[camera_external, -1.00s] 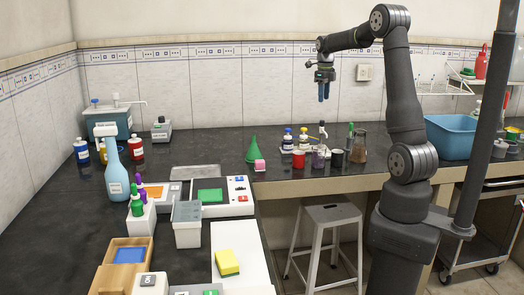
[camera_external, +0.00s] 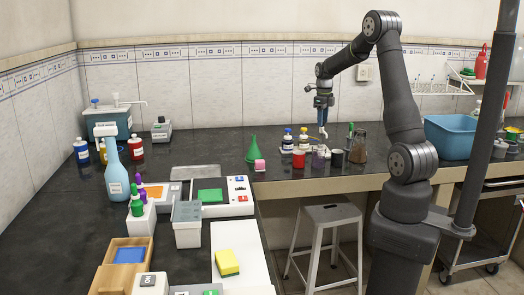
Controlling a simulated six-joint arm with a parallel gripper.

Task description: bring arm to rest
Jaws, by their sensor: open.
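Nothing is clearly seen between the fingers.
Below and around my gripper stand small bottles (camera_external: 303,139), a red cup (camera_external: 298,159), a dark cup (camera_external: 337,158) and a brown-filled flask (camera_external: 358,150). A green funnel (camera_external: 252,149) stands to the left. A blue basin (camera_external: 450,136) is at right.

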